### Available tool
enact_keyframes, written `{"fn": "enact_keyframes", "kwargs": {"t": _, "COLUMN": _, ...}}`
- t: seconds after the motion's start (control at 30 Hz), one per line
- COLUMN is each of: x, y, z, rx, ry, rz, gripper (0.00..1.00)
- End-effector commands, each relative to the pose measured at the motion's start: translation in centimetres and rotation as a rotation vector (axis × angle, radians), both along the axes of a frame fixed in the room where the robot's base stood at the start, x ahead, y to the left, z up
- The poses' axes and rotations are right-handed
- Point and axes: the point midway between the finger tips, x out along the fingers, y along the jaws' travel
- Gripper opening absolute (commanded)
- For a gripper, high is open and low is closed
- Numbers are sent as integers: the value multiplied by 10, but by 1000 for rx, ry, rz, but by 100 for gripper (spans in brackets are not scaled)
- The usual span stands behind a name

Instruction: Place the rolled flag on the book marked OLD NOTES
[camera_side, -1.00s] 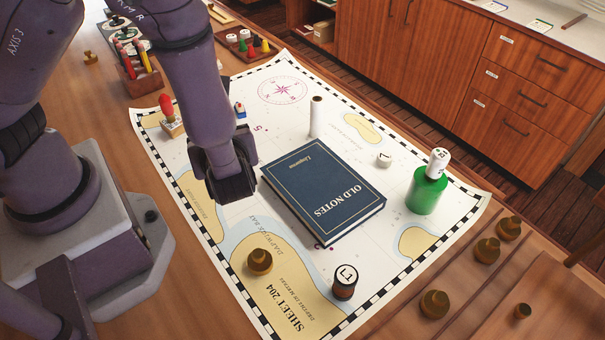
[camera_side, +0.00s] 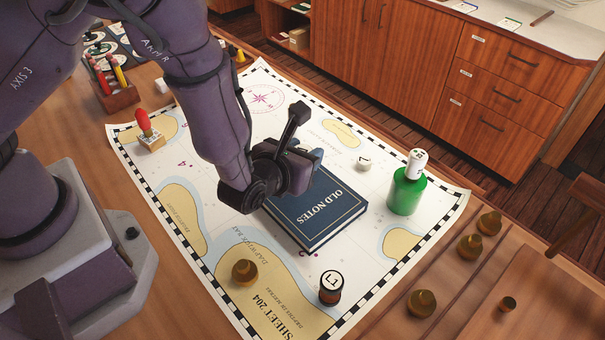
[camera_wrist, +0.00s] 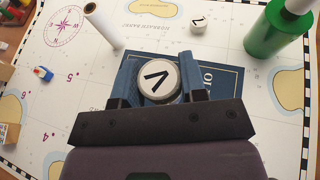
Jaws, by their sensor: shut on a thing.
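The dark blue book (camera_side: 310,228) marked OLD NOTES lies flat on the chart, its upper left hidden by my gripper. It also shows in part behind the fingers in the wrist view (camera_wrist: 232,82). My gripper (camera_wrist: 161,80) is shut, its blue fingers on either side of a round thing (camera_wrist: 157,81) with a white end and a black V-like mark. I cannot tell if this is the rolled flag. In the side view my gripper (camera_side: 312,156) is over the book's upper left; the held thing is hidden there.
A green bottle (camera_side: 405,195) with a white top stands right of the book, near a small white marked piece (camera_side: 364,163). A jar marked L1 (camera_side: 331,289) and a brass weight (camera_side: 244,272) stand in front. A red-handled stamp (camera_side: 147,133) is left.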

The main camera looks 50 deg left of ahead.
Motion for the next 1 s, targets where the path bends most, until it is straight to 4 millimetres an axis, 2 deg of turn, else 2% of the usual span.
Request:
{"fn": "enact_keyframes", "kwargs": {"t": 0.37, "x": 0, "y": 0, "z": -42, "rx": 0, "ry": 0, "rz": 1, "gripper": 16}}
{"fn": "enact_keyframes", "kwargs": {"t": 0.77, "x": 0, "y": 0, "z": -46, "rx": 0, "ry": -1, "rz": 1, "gripper": 16}}
{"fn": "enact_keyframes", "kwargs": {"t": 0.8, "x": 0, "y": 0, "z": -47, "rx": -1, "ry": -1, "rz": 2, "gripper": 41}}
{"fn": "enact_keyframes", "kwargs": {"t": 0.9, "x": 0, "y": 0, "z": -46, "rx": -1, "ry": -1, "rz": 2, "gripper": 64}}
{"fn": "enact_keyframes", "kwargs": {"t": 1.0, "x": 0, "y": 0, "z": -46, "rx": -1, "ry": -1, "rz": 2, "gripper": 64}}
